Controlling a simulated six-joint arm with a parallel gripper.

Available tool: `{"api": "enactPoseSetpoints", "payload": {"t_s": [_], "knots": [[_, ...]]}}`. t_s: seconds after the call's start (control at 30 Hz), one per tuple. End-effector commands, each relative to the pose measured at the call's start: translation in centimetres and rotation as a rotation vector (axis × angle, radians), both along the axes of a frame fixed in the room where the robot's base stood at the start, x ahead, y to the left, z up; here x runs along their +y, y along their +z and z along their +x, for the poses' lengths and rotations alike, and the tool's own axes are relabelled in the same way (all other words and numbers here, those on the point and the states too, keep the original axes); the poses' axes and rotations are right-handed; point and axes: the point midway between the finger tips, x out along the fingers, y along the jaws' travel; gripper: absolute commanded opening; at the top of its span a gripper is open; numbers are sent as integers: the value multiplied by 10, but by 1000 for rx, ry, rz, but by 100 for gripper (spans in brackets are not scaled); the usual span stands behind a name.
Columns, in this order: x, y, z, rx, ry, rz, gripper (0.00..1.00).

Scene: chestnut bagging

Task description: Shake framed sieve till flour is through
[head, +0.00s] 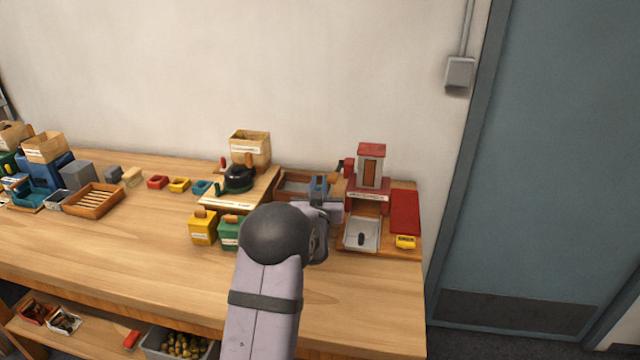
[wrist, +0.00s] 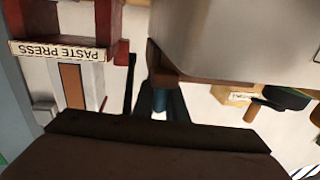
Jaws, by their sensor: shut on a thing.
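The framed sieve (head: 297,184), a wooden frame with a greyish inside, shows behind my arm at the back right of the table in the head view. My gripper (head: 320,190) is at its right end, beside a blue piece, and is shut on it. In the wrist view, upside down, a large grey surface with a brown wooden edge (wrist: 165,74) fills the top, likely the sieve close up. Dark blue pieces show below its corner. Flour cannot be made out, and what lies under the sieve is hidden.
The paste press (head: 371,170) with its red top stands just right of the sieve, above a pale tray (head: 361,235). A red slab (head: 405,212) lies further right. The front of the table is clear.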

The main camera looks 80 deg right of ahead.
Motion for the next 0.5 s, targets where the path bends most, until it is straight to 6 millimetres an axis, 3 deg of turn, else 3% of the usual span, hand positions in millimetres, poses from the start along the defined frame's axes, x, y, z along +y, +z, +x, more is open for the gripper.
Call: {"api": "enactPoseSetpoints", "payload": {"t_s": [0.13,0.43,0.47,0.5], "knots": [[12,-1,0,2,0,0,0],[13,0,0,2,0,0,0],[13,0,0,2,0,0,19],[13,0,0,2,0,0,29]]}}
